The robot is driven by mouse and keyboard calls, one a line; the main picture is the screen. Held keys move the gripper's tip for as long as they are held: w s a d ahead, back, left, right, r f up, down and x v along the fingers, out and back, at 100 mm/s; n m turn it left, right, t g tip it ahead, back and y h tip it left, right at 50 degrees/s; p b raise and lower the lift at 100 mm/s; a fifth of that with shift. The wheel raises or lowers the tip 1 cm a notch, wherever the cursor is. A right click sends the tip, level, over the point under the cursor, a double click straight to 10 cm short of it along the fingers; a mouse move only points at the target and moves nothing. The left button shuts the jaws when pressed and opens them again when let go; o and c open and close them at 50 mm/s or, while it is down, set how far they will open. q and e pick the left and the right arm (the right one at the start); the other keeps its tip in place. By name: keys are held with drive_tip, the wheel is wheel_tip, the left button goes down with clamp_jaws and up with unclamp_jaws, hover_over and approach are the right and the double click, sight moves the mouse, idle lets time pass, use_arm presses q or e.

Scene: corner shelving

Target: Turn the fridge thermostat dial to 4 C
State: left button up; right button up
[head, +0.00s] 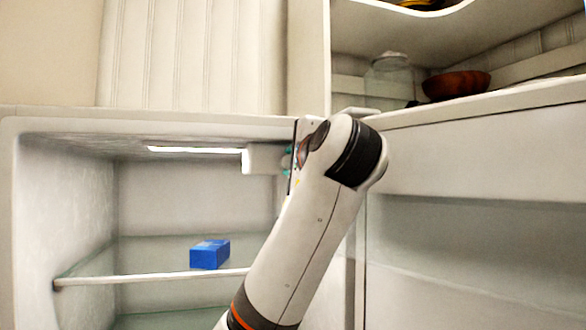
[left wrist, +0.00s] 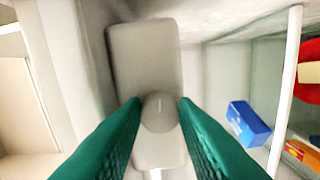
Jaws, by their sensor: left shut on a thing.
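The thermostat housing (head: 261,159) is a pale box under the fridge ceiling in the head view; it also shows in the left wrist view (left wrist: 144,58). The round grey dial (left wrist: 160,118) sits on it with a thin pale pointer line running roughly up and down the picture. No scale numbers are readable. My left gripper (left wrist: 159,104) has its green fingers on both sides of the dial and is shut on it. In the head view the left gripper (head: 289,158) is mostly hidden behind my wrist, and the dial is hidden. My right gripper is not in view.
A blue box (head: 210,254) stands on the fridge's glass shelf (head: 150,278), below and left of my arm. The left wrist view also shows a red object (left wrist: 310,68) and an orange box (left wrist: 303,154). A brown bowl (head: 456,86) and glass jar (head: 388,78) stand on the upper right shelf.

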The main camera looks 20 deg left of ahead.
use_arm(q)
drive_tip(key=shift+f+m+b, duration=0.2)
drive_tip(key=shift+m+b, duration=0.4)
drive_tip(key=shift+m, duration=1.6)
drive_tip(key=o, duration=1)
drive_tip(key=shift+d, duration=0.1)
drive_tip(key=shift+s, duration=0.1)
drive_tip(key=b+v, duration=0.6)
drive_tip(key=v, duration=0.6)
drive_tip(key=shift+d, duration=0.1)
